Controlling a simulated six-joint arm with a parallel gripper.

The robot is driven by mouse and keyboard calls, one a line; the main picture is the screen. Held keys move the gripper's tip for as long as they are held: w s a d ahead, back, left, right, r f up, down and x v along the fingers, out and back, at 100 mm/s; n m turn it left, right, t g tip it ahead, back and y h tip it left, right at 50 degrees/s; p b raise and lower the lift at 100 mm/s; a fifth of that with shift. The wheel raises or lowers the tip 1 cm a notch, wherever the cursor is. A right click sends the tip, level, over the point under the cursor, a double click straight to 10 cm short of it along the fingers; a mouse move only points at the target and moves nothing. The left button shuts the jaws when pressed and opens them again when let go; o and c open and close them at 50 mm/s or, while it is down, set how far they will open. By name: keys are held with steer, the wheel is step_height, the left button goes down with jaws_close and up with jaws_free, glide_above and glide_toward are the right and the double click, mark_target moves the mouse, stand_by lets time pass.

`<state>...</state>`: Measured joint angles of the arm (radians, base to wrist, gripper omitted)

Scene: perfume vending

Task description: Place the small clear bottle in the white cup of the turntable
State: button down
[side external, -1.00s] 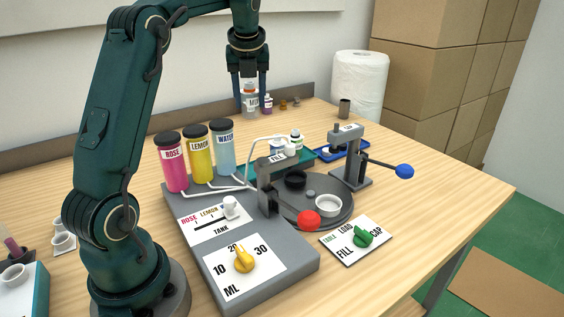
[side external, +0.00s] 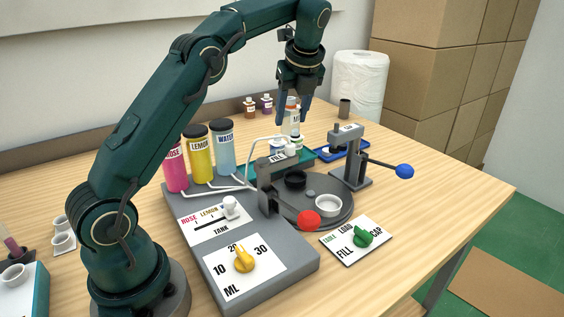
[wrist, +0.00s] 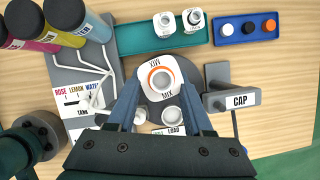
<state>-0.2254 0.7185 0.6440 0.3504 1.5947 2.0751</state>
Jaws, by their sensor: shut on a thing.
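My gripper (side external: 292,108) is shut on a small pale bottle (side external: 291,122) with an orange ring at its top and a MIX label. It holds the bottle upright in the air, over the area of the green tray in the side view. In the wrist view the bottle (wrist: 159,77) sits between my gripper's fingers (wrist: 162,92). The white cup (side external: 328,206) sits on the near side of the grey turntable (side external: 297,215). It also shows below the bottle in the wrist view (wrist: 172,115). A black cup (side external: 295,180) is on the turntable's far side.
The green tray (wrist: 135,36) holds two white bottles (wrist: 165,22). A blue tray (wrist: 262,36) holds several caps. Tanks (side external: 222,147) stand left. A paper roll (side external: 360,82) stands behind.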

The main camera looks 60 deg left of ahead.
steer(key=w+d+f+m, duration=0.2)
steer(key=d+f, duration=0.2)
steer(key=d, duration=0.8)
steer(key=shift+m+t, duration=0.3)
steer(key=shift+t, duration=0.1)
step_height(320, 180, down, 10)
steer(key=shift+s+r, duration=0.1)
steer(key=shift+r, duration=0.05)
steer(key=shift+c, duration=1.5)
jaws_free()
